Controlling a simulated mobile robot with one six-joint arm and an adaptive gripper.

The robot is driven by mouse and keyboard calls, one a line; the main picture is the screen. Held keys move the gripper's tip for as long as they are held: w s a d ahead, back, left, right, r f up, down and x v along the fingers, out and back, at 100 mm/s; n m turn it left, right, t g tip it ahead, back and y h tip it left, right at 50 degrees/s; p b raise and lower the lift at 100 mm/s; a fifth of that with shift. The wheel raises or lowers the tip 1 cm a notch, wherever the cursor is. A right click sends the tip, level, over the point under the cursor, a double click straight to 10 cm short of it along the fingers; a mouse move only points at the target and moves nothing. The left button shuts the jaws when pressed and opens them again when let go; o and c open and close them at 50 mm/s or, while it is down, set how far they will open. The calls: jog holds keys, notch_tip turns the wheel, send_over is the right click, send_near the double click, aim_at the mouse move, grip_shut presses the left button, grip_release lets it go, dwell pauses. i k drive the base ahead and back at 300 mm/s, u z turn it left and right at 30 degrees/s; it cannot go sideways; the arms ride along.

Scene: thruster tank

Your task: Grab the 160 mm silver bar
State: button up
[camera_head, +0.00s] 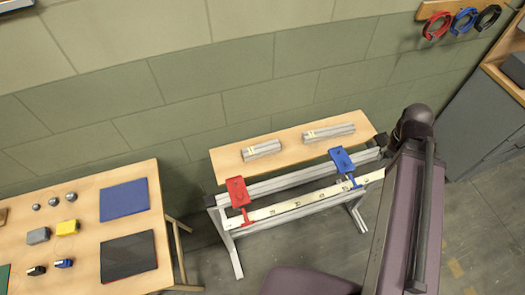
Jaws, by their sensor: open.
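Two silver bars lie on a narrow wooden shelf (290,145) against the wall. The left bar (267,149) is the shorter one. The right bar (335,131) looks clearly longer. Each has a pale yellowish label near its left end, too small to read, so I cannot tell from the marks which is 160 mm. Parts of my own arm stand at the right, beside the shelf's right end. My gripper cannot be made out in this view. Both bars lie apart from my arm.
A metal rail with a ruler strip (290,208) runs before the shelf, carrying a red stop (237,191) and a blue stop (342,160). A wooden table (85,210) at left holds small objects, a blue mat (124,199) and a black mat (128,257). Grey cabinets stand at right.

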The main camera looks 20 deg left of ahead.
aim_at(269, 148)
jog(key=z, duration=0.1)
jog(key=k, duration=1.65)
jog(key=u, duration=0.8)
jog(key=i, duration=1)
jog(key=u, duration=0.05)
